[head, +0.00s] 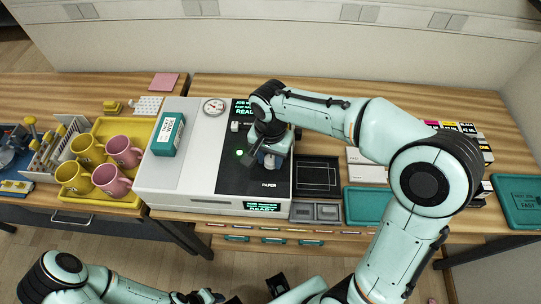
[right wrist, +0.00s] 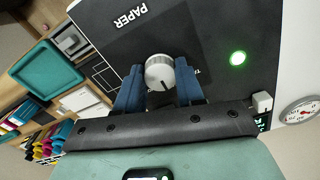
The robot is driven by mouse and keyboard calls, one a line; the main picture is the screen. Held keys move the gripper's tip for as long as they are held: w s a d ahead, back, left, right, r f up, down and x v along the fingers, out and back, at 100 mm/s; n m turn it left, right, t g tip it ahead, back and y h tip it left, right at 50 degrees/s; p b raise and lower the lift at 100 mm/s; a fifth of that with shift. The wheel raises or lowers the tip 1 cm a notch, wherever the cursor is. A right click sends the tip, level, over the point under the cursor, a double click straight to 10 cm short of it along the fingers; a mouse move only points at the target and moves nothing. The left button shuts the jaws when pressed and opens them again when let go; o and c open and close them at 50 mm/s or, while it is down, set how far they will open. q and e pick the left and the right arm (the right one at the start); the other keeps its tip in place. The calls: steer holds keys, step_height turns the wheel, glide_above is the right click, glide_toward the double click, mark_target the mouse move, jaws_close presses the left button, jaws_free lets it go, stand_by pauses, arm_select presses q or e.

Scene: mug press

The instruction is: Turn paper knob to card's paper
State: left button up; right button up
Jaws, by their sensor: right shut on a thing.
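The white press (head: 180,180) has a black front panel (head: 232,180) marked PAPER. In the right wrist view the paper knob (right wrist: 160,72) is a pale ribbed dial with a dark pointer line. My right gripper (right wrist: 160,85) has its two blue fingers on either side of the knob, shut on it.
A green light (right wrist: 237,58) glows on the panel beside the knob. A round gauge (head: 214,107) is at the press's back. Left of the press, a yellow tray (head: 118,126) holds several yellow and pink mugs.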

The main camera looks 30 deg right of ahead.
mark_target(271, 160)
steer(key=o, duration=1)
steer(key=shift+o, duration=0.2)
steer(key=shift+r, duration=0.15)
arm_select(q)
steer(key=r+p, duration=0.1)
steer(key=w+r+p, duration=0.1)
steer(key=shift+w+r, duration=0.3)
arm_select(e)
step_height(271, 160, up, 13)
